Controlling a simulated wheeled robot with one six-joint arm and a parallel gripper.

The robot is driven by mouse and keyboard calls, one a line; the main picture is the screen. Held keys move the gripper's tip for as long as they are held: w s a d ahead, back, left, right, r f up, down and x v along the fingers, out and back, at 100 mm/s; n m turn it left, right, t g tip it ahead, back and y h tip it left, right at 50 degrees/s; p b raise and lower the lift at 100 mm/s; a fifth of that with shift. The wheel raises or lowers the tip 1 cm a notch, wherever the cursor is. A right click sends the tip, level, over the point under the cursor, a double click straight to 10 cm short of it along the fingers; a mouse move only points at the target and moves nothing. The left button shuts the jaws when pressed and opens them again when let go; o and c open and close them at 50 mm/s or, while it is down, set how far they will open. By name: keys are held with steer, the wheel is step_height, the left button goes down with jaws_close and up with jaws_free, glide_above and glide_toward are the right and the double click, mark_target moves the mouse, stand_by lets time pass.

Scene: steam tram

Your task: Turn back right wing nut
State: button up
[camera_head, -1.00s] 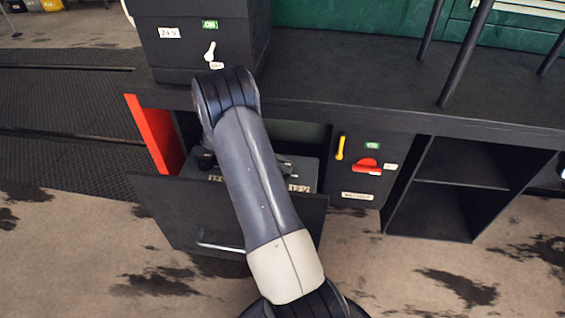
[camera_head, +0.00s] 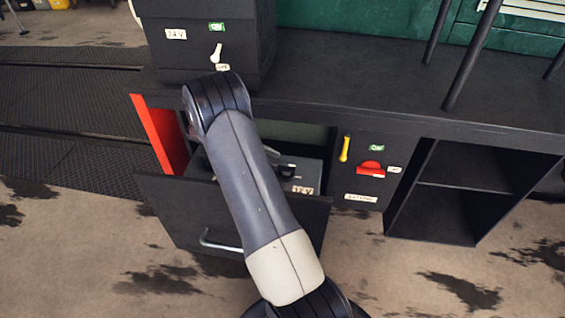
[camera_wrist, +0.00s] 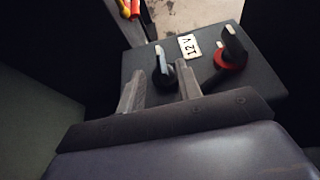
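A dark grey battery box (camera_wrist: 130,66) with a "12 V" label (camera_wrist: 188,46) fills the middle of the wrist view. On it are two dark terminal nuts with pale tips: one on a black base (camera_wrist: 163,72), and one on a red base (camera_wrist: 231,52) to its right. My gripper (camera_wrist: 158,68) is open, with its fingers apart and the black-based nut near and between their tips; contact is unclear. In the head view the battery (camera_head: 308,176) sits in an open drawer (camera_head: 290,225), partly behind my arm. My gripper is hidden there.
The drawer has a metal handle (camera_head: 218,243) and hangs under a dark counter (camera_head: 350,85). A panel with a yellow lever (camera_head: 344,149) and red switch (camera_head: 371,169) is to the right. Red and yellow tool handles (camera_wrist: 128,8) show at the wrist view's top.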

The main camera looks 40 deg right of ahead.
mark_target(285, 165)
steer(key=v, duration=0.5)
steer(key=shift+w, duration=0.1)
stand_by(0.4)
steer(key=x, duration=1.1)
steer(key=shift+b, duration=0.4)
steer(key=shift+a+n+t+h+b, duration=0.2)
steer(key=shift+n+t+h+b, duration=0.25)
steer(key=shift+n+b, duration=0.2)
steer(key=shift+r+n+t+h, duration=0.1)
steer(key=shift+n+t+h, duration=0.25)
steer(key=shift+d, duration=0.1)
